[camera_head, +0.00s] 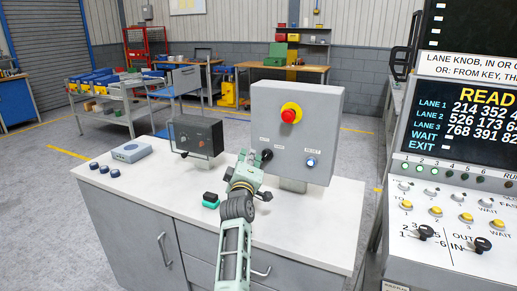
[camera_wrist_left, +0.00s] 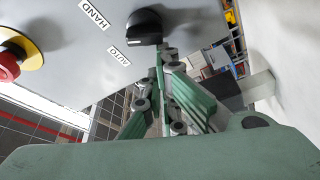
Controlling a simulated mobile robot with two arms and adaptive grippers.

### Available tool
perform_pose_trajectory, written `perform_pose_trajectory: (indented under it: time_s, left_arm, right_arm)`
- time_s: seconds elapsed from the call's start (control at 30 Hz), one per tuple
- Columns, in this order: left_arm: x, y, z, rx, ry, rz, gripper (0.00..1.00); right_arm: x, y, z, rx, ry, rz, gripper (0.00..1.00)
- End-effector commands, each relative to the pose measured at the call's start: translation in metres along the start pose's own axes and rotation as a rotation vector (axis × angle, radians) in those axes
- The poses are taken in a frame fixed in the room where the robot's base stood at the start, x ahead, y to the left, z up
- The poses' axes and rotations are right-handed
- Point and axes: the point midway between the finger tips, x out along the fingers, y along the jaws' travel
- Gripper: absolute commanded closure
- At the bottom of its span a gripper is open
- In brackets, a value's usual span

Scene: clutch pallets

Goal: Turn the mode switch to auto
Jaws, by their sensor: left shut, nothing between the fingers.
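The mode switch is a black rotary knob (camera_head: 267,155) low on the left of the grey control box (camera_head: 320,110). In the left wrist view the knob (camera_wrist_left: 145,20) is at the top centre, beside the HAND label (camera_wrist_left: 93,14) and the AUTO label (camera_wrist_left: 120,56). Which label it points to I cannot tell for sure. My left gripper (camera_head: 248,157) is shut and empty just left of the knob in the head view. In the wrist view its fingertips (camera_wrist_left: 160,52) are right beside the knob; whether they touch it is unclear. My right gripper is out of view.
A red emergency button (camera_head: 289,115) on a yellow ring sits above the knob, and a lit reset button (camera_head: 311,162) to its right.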

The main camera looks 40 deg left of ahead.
Motion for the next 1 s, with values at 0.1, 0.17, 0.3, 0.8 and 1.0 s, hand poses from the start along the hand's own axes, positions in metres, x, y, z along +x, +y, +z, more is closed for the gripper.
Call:
perform_pose_trajectory:
  time_s: [0.1, 0.17, 0.3, 0.8, 1.0]
  left_arm:
    - [0.001, 0.002, -0.001, -0.106, -0.001, -0.037, 1.0]
    - [0.001, -0.001, 0.0, -0.156, -0.002, -0.054, 1.0]
    - [0.0, -0.005, 0.002, -0.258, -0.002, -0.089, 1.0]
    - [-0.002, -0.016, 0.007, -0.334, 0.0, -0.116, 1.0]
    - [-0.002, -0.017, 0.007, -0.333, 0.0, -0.115, 1.0]
  right_arm:
    - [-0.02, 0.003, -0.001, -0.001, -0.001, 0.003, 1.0]
    - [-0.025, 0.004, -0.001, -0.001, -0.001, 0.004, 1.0]
    - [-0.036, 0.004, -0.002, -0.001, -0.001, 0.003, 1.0]
    - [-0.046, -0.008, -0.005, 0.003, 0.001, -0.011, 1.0]
    - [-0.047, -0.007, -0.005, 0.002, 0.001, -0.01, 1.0]
